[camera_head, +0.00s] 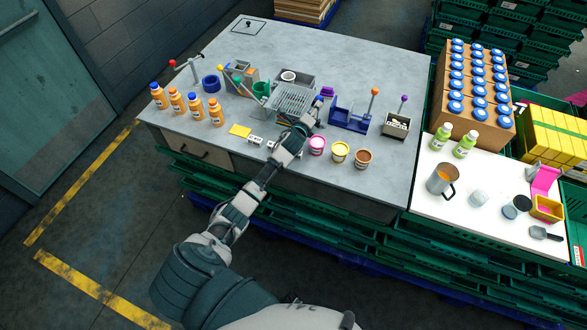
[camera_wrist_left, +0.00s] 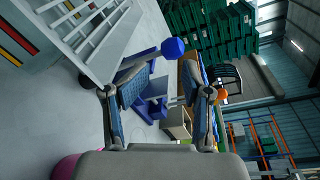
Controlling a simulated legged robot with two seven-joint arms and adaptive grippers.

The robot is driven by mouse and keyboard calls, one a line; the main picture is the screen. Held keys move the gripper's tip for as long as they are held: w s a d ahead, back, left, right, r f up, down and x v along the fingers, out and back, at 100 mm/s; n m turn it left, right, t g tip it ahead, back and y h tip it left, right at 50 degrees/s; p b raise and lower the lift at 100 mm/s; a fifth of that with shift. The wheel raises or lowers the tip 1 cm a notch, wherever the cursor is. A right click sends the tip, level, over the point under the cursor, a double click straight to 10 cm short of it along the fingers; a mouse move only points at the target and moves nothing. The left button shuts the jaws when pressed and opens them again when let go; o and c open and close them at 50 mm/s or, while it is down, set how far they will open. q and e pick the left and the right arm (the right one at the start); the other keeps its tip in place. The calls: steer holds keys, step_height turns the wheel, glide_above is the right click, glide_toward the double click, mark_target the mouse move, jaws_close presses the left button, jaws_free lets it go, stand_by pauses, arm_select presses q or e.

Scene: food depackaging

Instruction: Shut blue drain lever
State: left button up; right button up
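The blue drain lever's round blue knob (camera_head: 319,98) shows at the right side of the grey slatted drain rack (camera_head: 291,101) in the head view. In the left wrist view the blue knob (camera_wrist_left: 173,47) sits on a short pale rod, just beyond and slightly above the fingertips. The slatted rack (camera_wrist_left: 88,30) is at upper left there. My left gripper (camera_head: 310,121) reaches over the table beside the rack and lever. Its two fingers (camera_wrist_left: 163,75) are apart with nothing held between them. Contact with the lever cannot be made out. My right gripper is not in view.
A blue fixture (camera_head: 348,117) with an orange-knobbed lever (camera_head: 375,91) stands right of the gripper. Pink (camera_head: 317,145), yellow (camera_head: 340,151) and brown (camera_head: 364,158) cups stand along the front edge. Several orange bottles (camera_head: 176,99) stand at left.

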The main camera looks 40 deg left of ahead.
arm_select(q)
steer(key=shift+t, duration=0.7)
steer(key=s+f+b, duration=0.1)
steer(key=b, duration=0.1)
steer(key=s+d+f+b, duration=0.1)
steer(key=f+b, duration=0.1)
steer(key=s+f+b, duration=0.1)
steer(key=b, duration=0.1)
steer(key=shift+s+d+f, duration=0.15)
steer(key=shift+s+f, duration=0.05)
steer(key=shift+f, duration=0.15)
steer(key=s+d, duration=0.3)
steer(key=s, duration=1.4)
steer(key=f+n+g, duration=0.1)
steer(key=f, duration=0.1)
steer(key=s+d+f+n+g, duration=0.1)
steer(key=f, duration=0.2)
steer(key=f+n, duration=0.1)
steer(key=f, duration=0.2)
steer(key=shift+s+d+f+n+g+p, duration=0.1)
steer(key=shift+s+d+n+g+p, duration=0.1)
steer(key=shift+s+n+g+p, duration=0.15)
steer(key=shift+w, duration=0.1)
